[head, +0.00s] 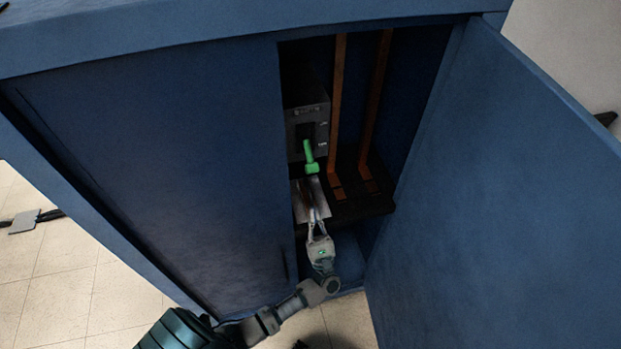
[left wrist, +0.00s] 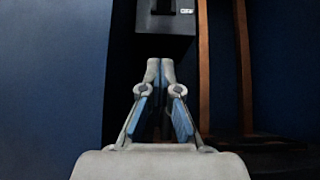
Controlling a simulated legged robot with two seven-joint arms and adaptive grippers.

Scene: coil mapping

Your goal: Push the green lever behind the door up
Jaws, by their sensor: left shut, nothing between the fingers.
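The green lever (head: 311,158) sticks out from the front of a dark grey switch box (head: 307,125) inside the blue cabinet, and it slants downward. My left gripper (head: 313,212) is shut and empty, inside the cabinet opening just below the lever, with a visible gap between them. In the left wrist view the gripper's fingertips (left wrist: 160,64) meet just below the underside of the box (left wrist: 166,22). The green lever does not show in that view. The right cabinet door (head: 500,190) stands open. My right gripper is not in view.
The closed left door (head: 160,175) borders the opening closely on the left. Two orange-brown vertical bars (head: 339,100) stand to the right of the box, above a dark shelf (head: 372,205). The open door limits room on the right.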

